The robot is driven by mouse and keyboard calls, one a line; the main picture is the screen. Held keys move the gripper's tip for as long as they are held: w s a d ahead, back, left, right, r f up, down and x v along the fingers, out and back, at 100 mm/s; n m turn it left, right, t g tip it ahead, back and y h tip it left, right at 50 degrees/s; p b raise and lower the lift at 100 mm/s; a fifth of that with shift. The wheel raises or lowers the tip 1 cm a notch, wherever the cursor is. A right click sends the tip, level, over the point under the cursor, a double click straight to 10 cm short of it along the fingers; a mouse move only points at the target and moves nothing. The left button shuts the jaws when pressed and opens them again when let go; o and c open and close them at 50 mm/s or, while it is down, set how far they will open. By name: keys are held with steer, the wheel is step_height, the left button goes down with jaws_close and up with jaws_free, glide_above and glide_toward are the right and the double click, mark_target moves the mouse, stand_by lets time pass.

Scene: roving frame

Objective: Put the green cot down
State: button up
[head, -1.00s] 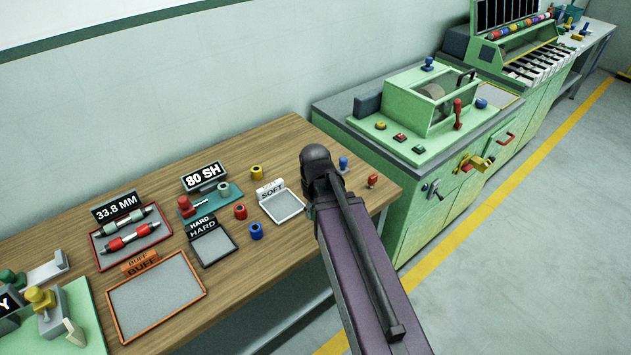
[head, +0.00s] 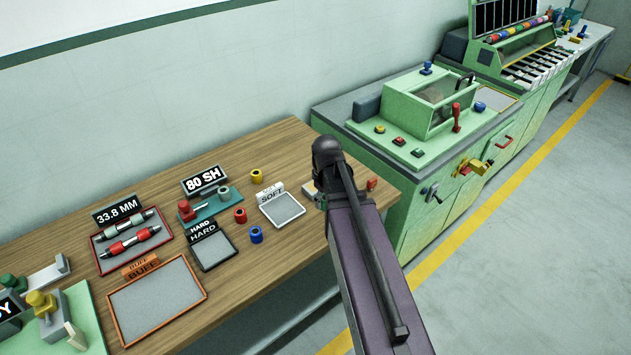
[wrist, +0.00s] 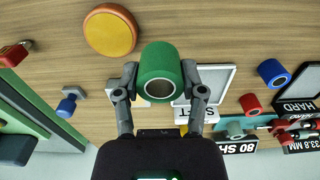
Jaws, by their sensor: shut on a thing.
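The green cot (wrist: 158,68), a short cylinder with a pale bore, is between the two dark fingers of my gripper (wrist: 159,76) in the wrist view. The gripper is shut on it. Wood tabletop shows around the cot; I cannot tell whether its far end touches the table. In the head view my own arm hides most of the gripper and the cot. The SOFT tray (head: 283,209), grey and empty, lies left of my gripper. The HARD tray (head: 213,250) and the orange-rimmed BUFF tray (head: 155,302) are also empty.
On the wooden table (head: 285,150) stand a yellow cot (head: 256,176), a red cot (head: 240,215) and a blue cot (head: 256,235). A large orange disc (wrist: 110,31) is near the gripper. The 80 SH gauge (head: 205,200) stands behind. A green machine (head: 430,150) stands right.

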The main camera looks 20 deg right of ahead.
steer(key=w, duration=0.4)
steer(key=w+d+f, duration=0.1)
steer(key=w, duration=0.3)
steer(key=w+d+b, duration=0.1)
steer(key=w, duration=0.4)
steer(key=shift+d+f, duration=0.15)
steer(key=shift+w, duration=0.4)
steer(key=shift+w+d+f+b, duration=0.1)
steer(key=shift+w+f+b, duration=0.1)
steer(key=shift+f+b, duration=1.6)
steer(key=shift+b, duration=0.1)
steer(key=shift+f, duration=0.2)
steer(key=o, duration=1.1)
steer(key=shift+o, duration=0.2)
steer(key=shift+r, duration=0.2)
